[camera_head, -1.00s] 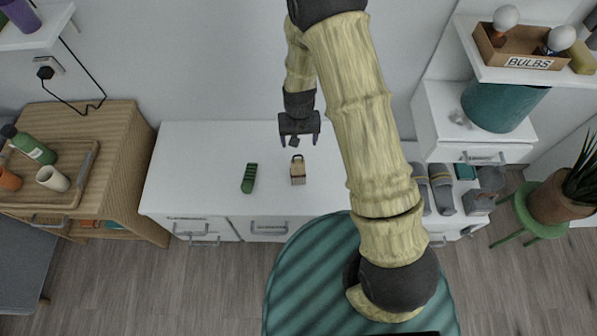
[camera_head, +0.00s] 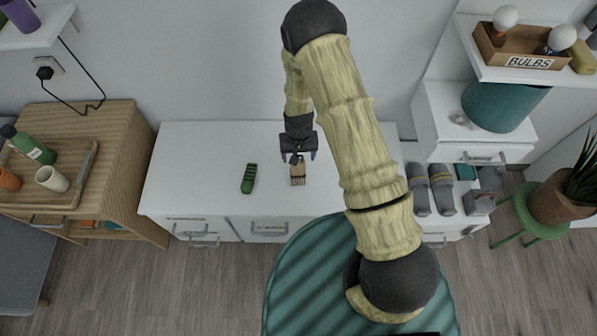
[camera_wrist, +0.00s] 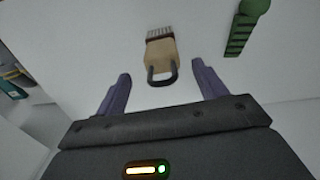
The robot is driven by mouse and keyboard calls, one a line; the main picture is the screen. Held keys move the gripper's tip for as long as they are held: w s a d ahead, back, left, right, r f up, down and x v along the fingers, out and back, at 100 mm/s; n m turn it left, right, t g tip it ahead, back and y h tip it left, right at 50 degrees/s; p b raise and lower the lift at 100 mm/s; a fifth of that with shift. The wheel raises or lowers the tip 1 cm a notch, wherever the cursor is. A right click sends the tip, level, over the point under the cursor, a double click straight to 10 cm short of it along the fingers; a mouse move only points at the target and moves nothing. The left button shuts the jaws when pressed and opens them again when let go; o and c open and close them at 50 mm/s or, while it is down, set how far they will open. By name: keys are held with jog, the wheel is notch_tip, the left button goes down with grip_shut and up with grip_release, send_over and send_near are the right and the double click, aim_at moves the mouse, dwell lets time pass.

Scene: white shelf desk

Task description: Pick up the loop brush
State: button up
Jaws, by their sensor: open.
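The loop brush (camera_head: 298,174) lies on the white desk top, with a tan body, dark bristles and a dark loop at one end. In the wrist view the loop brush (camera_wrist: 161,55) is ahead of my gripper, its loop toward me and its bristles pointing away. My gripper (camera_head: 298,156) is open and just at the loop end of the brush in the head view. In the wrist view the two purple fingers of my gripper (camera_wrist: 160,85) stand apart, to either side of the loop's line, with nothing held. I cannot tell the exact height above the desk.
A green ridged object (camera_head: 249,178) lies left of the brush on the white desk (camera_head: 200,150). It also shows in the wrist view (camera_wrist: 240,32). The desk around the brush is otherwise clear.

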notch_tip(320, 180, down, 4)
jog(key=shift+a+f, duration=0.15)
jog(key=shift+f, duration=0.1)
dwell(0.4)
jog(key=c, duration=1.4)
jog(key=shift+o, duration=0.2)
jog(key=shift+r, duration=5.05)
